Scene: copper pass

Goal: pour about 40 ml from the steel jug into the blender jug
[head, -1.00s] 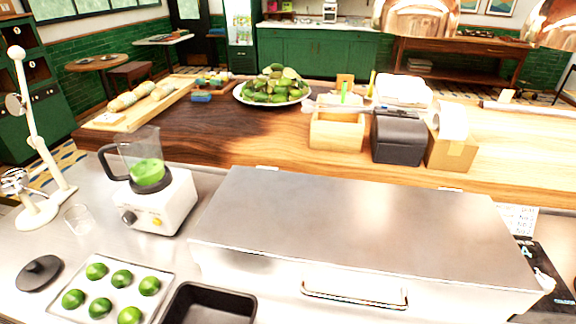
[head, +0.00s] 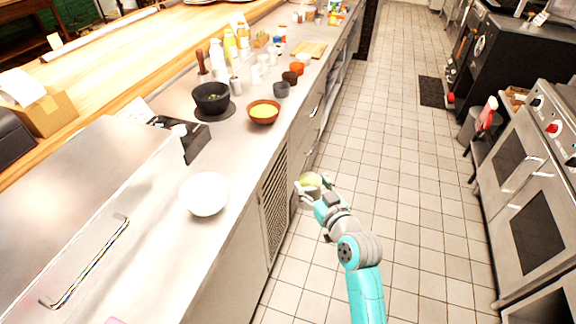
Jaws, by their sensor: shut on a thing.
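In the head view, my gripper (head: 315,190) is shut on the steel jug (head: 311,181), a small grey cup-like vessel with something pale yellow-green inside. My gripper holds it in the air over the aisle, beside the counter's front edge. The jug looks about upright, though its lower part is hidden by my gripper. The blender jug is out of view now; a second ago it stood on its white base at the left, with green liquid inside.
The steel counter (head: 158,240) runs along the left, with a white bowl (head: 204,194), a brown bowl of yellow food (head: 264,112) and a black bowl (head: 211,97) on it. Several bottles and cups stand farther back. Ovens (head: 535,190) line the right; the tiled floor (head: 400,170) between is clear.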

